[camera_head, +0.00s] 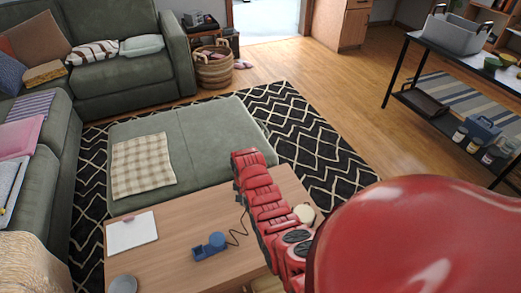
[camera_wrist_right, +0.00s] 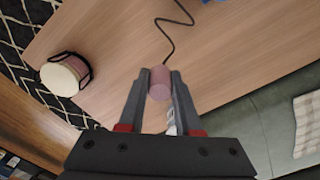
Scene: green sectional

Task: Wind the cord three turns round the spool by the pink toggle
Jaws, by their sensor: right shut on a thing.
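The blue spool (camera_head: 216,240) stands on the wooden table (camera_head: 165,225), joined to a blue block at its left. A thin dark cord (camera_head: 236,240) runs from beside the spool to the right and up in bends toward my right arm. In the right wrist view the cord (camera_wrist_right: 165,30) reaches the pink toggle (camera_wrist_right: 160,85), a short cylinder. My right gripper (camera_wrist_right: 160,76) is shut on the toggle, one finger on each side. A bit of blue shows at that view's top edge. Turns on the spool are too small to tell. My left gripper is out of view.
A white-topped round pot (camera_head: 304,213) stands at the table's right side, partly behind my red arm. A white notepad (camera_head: 131,232) and a grey disc (camera_head: 123,284) lie on the left. A green ottoman (camera_head: 190,150) borders the table's far side.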

